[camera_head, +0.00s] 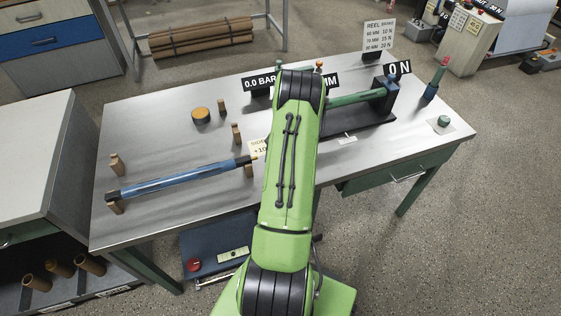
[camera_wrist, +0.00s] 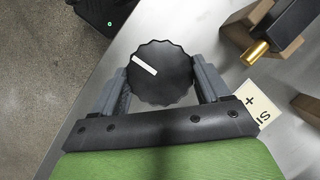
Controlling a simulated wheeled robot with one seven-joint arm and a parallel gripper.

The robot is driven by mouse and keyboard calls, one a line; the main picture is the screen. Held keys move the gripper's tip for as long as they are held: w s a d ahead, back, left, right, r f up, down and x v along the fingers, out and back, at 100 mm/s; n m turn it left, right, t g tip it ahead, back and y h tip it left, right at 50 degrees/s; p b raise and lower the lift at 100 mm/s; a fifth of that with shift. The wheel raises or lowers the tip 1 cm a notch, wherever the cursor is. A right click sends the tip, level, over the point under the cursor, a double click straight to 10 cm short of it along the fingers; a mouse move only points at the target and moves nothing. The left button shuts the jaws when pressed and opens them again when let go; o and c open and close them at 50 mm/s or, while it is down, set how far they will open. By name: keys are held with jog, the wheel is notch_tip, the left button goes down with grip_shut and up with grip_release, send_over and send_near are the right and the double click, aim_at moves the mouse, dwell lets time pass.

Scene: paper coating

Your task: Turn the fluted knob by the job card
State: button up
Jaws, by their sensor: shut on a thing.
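The fluted knob (camera_wrist: 163,86) is black with a scalloped rim and a white pointer mark near its upper left, in the wrist view. My gripper (camera_wrist: 163,70) has one finger on each side of the knob and is shut on it. In the head view my green arm hides the knob and the gripper. A cream card (camera_wrist: 256,104) with "+" and other print lies beside the right finger. It also shows in the head view (camera_head: 258,149), partly hidden by my arm.
A blue roller (camera_head: 180,181) with a dark end rests on wooden blocks at the left of the steel table (camera_head: 150,120). A green roller (camera_head: 357,97) on a black stand is at the right. A reel brake sign (camera_head: 379,38) stands at the back.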

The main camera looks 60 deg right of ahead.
jog(key=m, duration=0.1)
jog(key=m+t+p, duration=0.1)
jog(key=m, duration=0.1)
jog(key=shift+s+r+m+t+p, duration=0.1)
jog(key=shift+r+m+t+p, duration=0.05)
jog(key=shift+m+t+p, duration=0.15)
jog(key=shift+m+t+h+p, duration=0.3)
jog(key=shift+m+t+p, duration=0.3)
jog(key=shift+m, duration=0.9)
jog(key=o, duration=1)
jog(key=shift+o, duration=0.2)
jog(key=p+v, duration=0.3)
jog(key=v, duration=1.2)
jog(key=shift+r, duration=0.25)
